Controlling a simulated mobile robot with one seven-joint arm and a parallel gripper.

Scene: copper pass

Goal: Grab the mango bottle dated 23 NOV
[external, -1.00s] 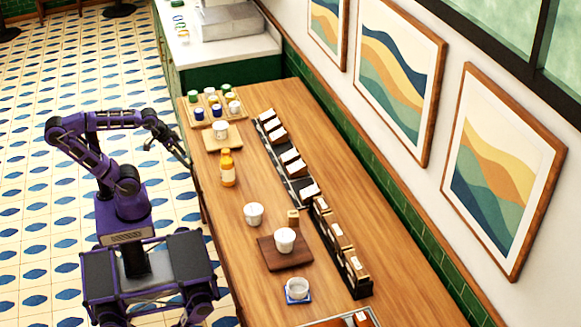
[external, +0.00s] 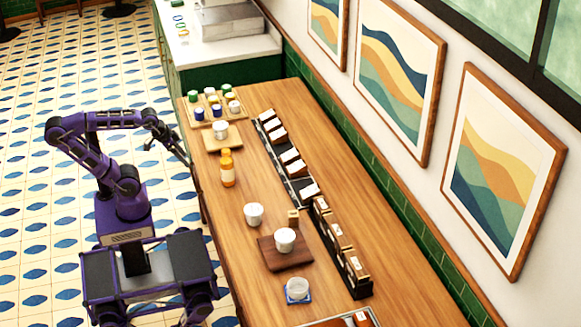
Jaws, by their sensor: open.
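Orange bottles (external: 228,174) with orange caps stand upright on the wooden counter, left of its middle. They look like two, one close behind the other, and the rear one is mostly hidden. Their labels are pale, and the dates are too small to read, so I cannot tell which is dated 23 NOV. My gripper (external: 171,153) is open and empty. It is to the left of the bottles in the picture, near the counter's left edge and apart from them.
A white cup on a wooden board (external: 234,143) stands just behind the bottles, with a tray of jars (external: 191,111) beyond. A white cup (external: 253,214) stands nearer the camera. A dark rack (external: 283,160) runs along the right. Bare counter lies right of the bottles.

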